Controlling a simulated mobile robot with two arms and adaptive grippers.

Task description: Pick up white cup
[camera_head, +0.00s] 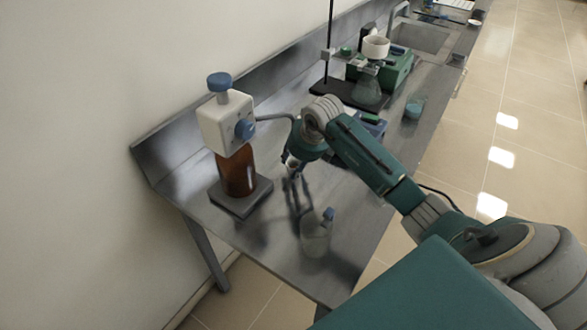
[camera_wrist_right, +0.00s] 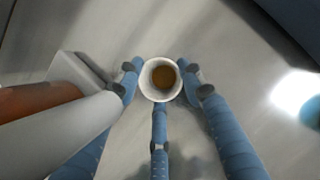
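The small white cup (camera_wrist_right: 147,80), with brown liquid inside, sits between the blue fingertips of my right gripper (camera_wrist_right: 159,85) in the right wrist view. The fingers come up to its wall from left, right and below and look closed on it. In the head view, my right gripper (camera_head: 292,168) points down over the steel bench, and part of the cup (camera_head: 291,161) shows at its fingers. A dark gripper-shaped shadow lies on the bench below. The cup's base is hidden, so its exact height is unclear. My left gripper is not in view.
A brown bottle (camera_head: 237,176) with a white dispenser head (camera_head: 226,124) stands close left on a dark block. Behind are a stand, a flask (camera_head: 366,87) and a small beaker (camera_head: 414,109). A wall is at left.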

